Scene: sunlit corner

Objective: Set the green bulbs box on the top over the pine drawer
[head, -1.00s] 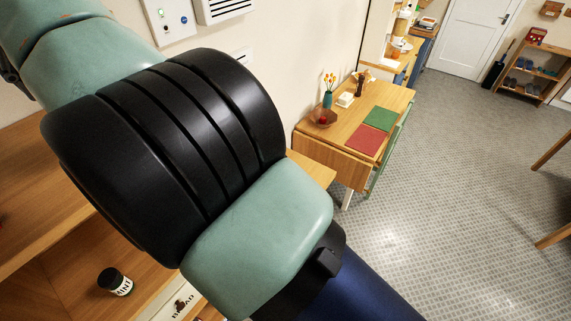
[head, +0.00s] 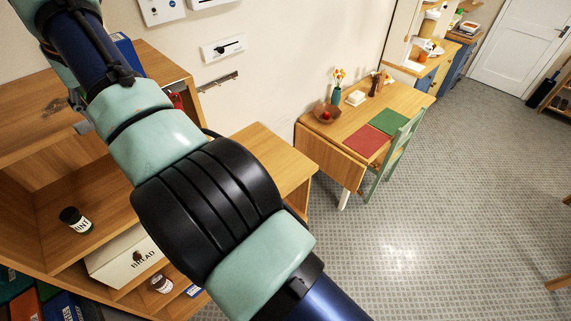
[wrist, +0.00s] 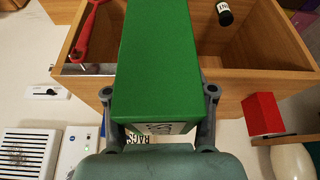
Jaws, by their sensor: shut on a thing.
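The green box (wrist: 155,65) fills the middle of the wrist view, with dark lettering on its near end. My gripper (wrist: 160,112) is shut on it, one finger against each side. The held box is above a wooden shelf unit (wrist: 235,85) with open compartments. In the head view, the same unit (head: 60,115) stands at left, with a lower wooden top (head: 272,150) to its right. My arm hides the box and gripper there. I cannot make out a pine drawer front.
A dark jar (head: 74,219) and a white bread bin (head: 122,257) sit in the shelves. A red tool (wrist: 88,32) hangs on a rail, and a red box (wrist: 262,115) is at right in the wrist view.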

